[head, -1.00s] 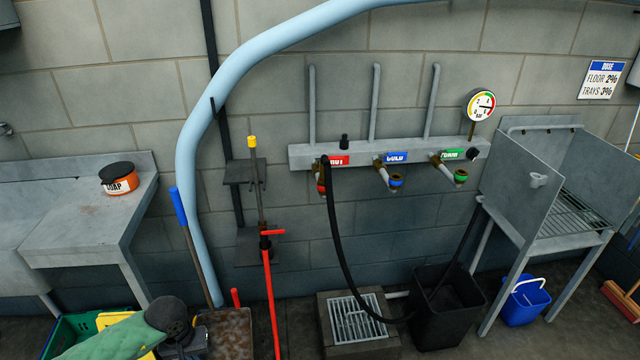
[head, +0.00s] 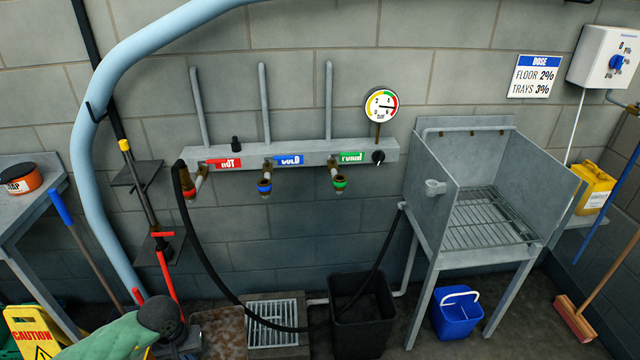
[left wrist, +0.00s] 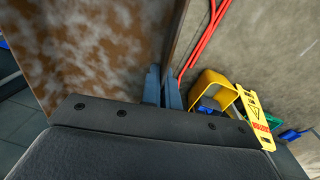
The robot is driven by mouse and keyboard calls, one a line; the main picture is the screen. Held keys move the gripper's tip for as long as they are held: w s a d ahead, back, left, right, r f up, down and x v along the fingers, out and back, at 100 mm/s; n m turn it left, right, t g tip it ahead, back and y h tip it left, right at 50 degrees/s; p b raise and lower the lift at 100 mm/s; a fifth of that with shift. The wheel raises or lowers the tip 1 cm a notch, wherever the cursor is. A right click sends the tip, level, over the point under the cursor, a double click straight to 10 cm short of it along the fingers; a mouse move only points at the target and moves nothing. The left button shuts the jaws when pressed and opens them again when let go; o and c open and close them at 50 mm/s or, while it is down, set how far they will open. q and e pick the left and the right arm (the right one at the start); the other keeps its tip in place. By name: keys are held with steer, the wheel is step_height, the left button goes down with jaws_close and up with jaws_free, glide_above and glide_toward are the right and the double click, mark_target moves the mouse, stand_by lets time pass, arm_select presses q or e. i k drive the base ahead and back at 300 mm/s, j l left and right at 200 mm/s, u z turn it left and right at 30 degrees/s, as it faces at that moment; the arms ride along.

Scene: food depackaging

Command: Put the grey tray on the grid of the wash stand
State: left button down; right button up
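The grey tray (head: 222,328), with brown soiling on its face, is at the bottom edge of the head view, partly cut off. Its stained face (left wrist: 95,45) fills the upper left of the left wrist view. My left gripper (head: 188,345) is at the tray's left side, and its fingers (left wrist: 161,88) appear closed on the tray's edge. The wash stand (head: 436,185) is at the right, with metal walls on legs. Its grid (head: 488,228) is bare. The tray is left of the stand and apart from it. My right gripper is out of view.
A black bin (head: 362,318) and a floor drain (head: 272,322) lie between tray and stand. A black hose (head: 215,275) hangs from the hot tap. A blue bucket (head: 457,318) is under the stand. A yellow caution sign (head: 30,330) stands at lower left.

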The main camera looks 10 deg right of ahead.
mark_target(471, 223)
steer(key=l, duration=0.6)
steer(key=k+l+u, duration=0.1)
steer(key=l, duration=0.45)
steer(key=k+l, duration=0.1)
steer(key=l, duration=0.5)
steer(key=k+l+u, duration=0.1)
steer(key=l, duration=1.3)
steer(key=k+l+u, duration=0.1)
steer(key=l, duration=0.7)
steer(key=k+l+u, duration=0.1)
steer(key=l, duration=0.65)
